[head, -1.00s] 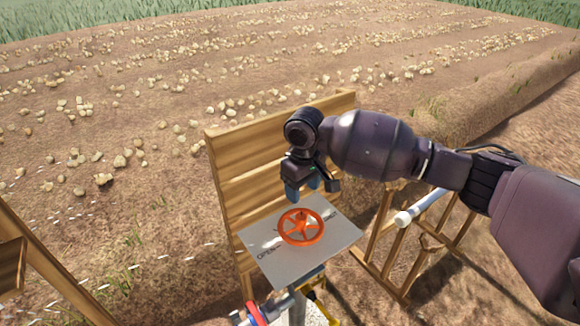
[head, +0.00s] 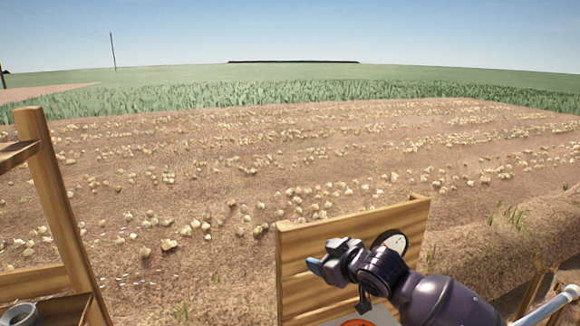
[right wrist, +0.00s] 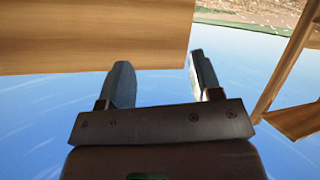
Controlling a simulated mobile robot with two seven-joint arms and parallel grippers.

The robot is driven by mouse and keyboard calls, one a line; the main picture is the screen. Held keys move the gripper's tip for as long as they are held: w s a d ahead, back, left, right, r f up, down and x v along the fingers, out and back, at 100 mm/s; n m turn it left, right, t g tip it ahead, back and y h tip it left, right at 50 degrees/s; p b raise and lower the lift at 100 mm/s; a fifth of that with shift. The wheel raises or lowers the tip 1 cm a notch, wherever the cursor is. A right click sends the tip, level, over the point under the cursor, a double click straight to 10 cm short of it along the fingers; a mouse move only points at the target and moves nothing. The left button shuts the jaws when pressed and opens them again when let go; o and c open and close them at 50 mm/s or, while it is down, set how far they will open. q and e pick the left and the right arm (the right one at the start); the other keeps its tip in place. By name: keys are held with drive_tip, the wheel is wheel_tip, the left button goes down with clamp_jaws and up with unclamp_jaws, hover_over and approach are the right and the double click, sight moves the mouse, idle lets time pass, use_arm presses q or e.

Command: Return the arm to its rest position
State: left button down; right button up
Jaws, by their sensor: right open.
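My right gripper (head: 325,264) is in the lower middle of the head view, in front of a wooden panel and pointing left. In the right wrist view its two blue-grey fingers (right wrist: 160,80) stand apart with nothing between them. A small part of the red wheel (head: 357,322) shows at the bottom edge of the head view, below my right arm, on the grey plate (head: 335,313). The gripper is above the wheel and apart from it. My left gripper is not in view.
The wooden panel (head: 300,262) stands right behind my right gripper. A wooden frame (head: 60,200) with a grey round object (head: 20,314) is at the left. A white pipe (head: 550,308) is at the lower right. Beyond lies an open field with onions (head: 310,190).

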drive_tip(key=s+d+f+m+h, duration=0.2)
drive_tip(key=s+d+f+m, duration=0.1)
drive_tip(key=s+d+f, duration=0.3)
drive_tip(key=s+d+f+m+h, duration=0.3)
drive_tip(key=s+d+f, duration=0.4)
drive_tip(key=s+f, duration=0.4)
drive_tip(key=s+d+f+m+h, duration=0.2)
drive_tip(key=s+d+f, duration=0.5)
drive_tip(key=s, duration=0.8)
wheel_tip(320, 180, down, 2)
drive_tip(key=shift+f+m+t+h, duration=0.2)
drive_tip(key=shift+m+t+h, duration=0.1)
drive_tip(key=shift+m+t, duration=0.15)
drive_tip(key=shift+a, duration=0.1)
idle(1.8)
